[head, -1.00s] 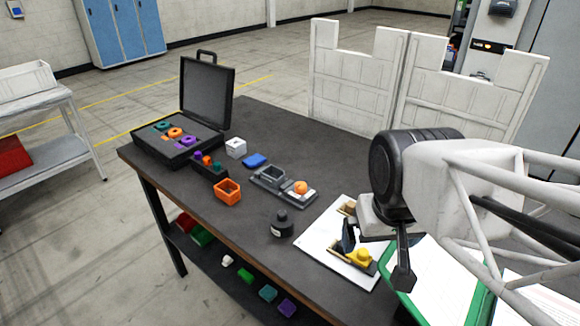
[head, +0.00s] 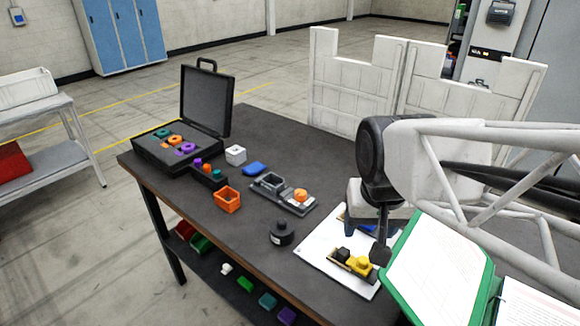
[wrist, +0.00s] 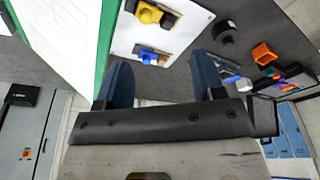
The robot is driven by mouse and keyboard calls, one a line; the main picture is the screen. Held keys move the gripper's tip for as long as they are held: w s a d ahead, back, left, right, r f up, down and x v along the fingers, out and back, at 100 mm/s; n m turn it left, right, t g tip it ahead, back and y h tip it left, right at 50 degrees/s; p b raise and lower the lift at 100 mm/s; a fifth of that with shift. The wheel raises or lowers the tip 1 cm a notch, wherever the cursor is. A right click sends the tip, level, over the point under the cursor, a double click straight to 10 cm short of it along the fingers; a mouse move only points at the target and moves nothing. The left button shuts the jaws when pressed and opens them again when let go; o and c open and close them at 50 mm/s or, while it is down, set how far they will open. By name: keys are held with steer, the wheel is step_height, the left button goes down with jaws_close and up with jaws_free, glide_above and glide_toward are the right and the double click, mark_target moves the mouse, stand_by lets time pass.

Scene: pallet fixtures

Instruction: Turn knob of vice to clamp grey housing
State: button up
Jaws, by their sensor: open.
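In the head view the grey vice (head: 293,207) lies on the dark table near its middle, with an orange knob (head: 300,194) at its right end. A grey piece, seemingly part of the vice, shows beside the right finger; the knob is not visible there.
A white board (head: 318,255) with yellow and black parts lies below my gripper. A black round part (head: 282,233) stands between board and vice. A green-edged clipboard (head: 440,262) stands close on the right. An orange box (head: 228,200) and a blue piece (head: 255,168) lie left.

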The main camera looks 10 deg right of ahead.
steer(key=w+a+f+m+g, duration=0.1)
steer(key=w+m, duration=0.1)
steer(key=w, duration=0.6)
steer(key=w+a+f+m, duration=0.1)
steer(key=w+a+m, duration=0.15)
steer(key=w, duration=0.55)
steer(key=m+g, duration=0.1)
steer(key=m, duration=0.5)
glide_above(301, 192)
steer(key=f, duration=0.8)
steer(key=shift+s+f, duration=0.1)
steer(key=shift+s, duration=0.2)
steer(key=shift+w+f, duration=0.3)
steer(key=shift+w, duration=0.05)
steer(key=shift+f, duration=3.9)
steer(key=c, duration=0.9)
steer(key=shift+c, duration=0.2)
